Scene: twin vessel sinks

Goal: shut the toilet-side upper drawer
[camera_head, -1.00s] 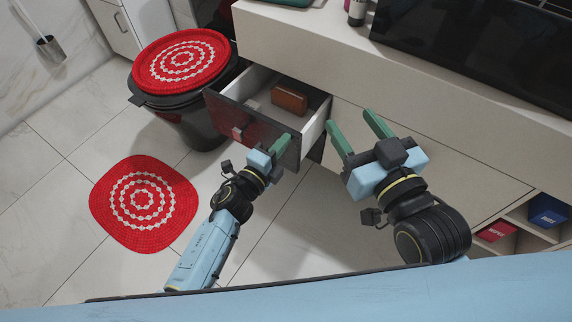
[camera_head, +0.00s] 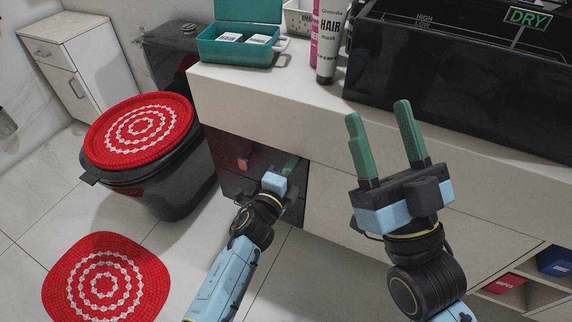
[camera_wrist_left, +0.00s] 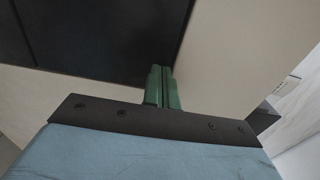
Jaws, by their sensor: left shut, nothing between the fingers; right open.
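The toilet-side upper drawer shows as a dark glossy front (camera_head: 228,152) below the counter, right of the toilet. It looks flush or nearly flush with the cabinet, and its inside is no longer visible. A small reddish patch shows on it. My left gripper (camera_head: 289,165) is shut and empty, with its green fingertips at the right part of the dark front. In the left wrist view, its fingers (camera_wrist_left: 162,86) are together, at the edge between a dark panel (camera_wrist_left: 95,35) and a pale panel; contact is unclear.
The toilet with a red patterned lid cover (camera_head: 138,130) stands left of the drawer, and a red mat (camera_head: 106,283) lies on the floor. A teal box (camera_head: 235,50) and a hair mask tube (camera_head: 328,45) stand on the counter (camera_head: 260,95). A black basin (camera_head: 460,70) is at right.

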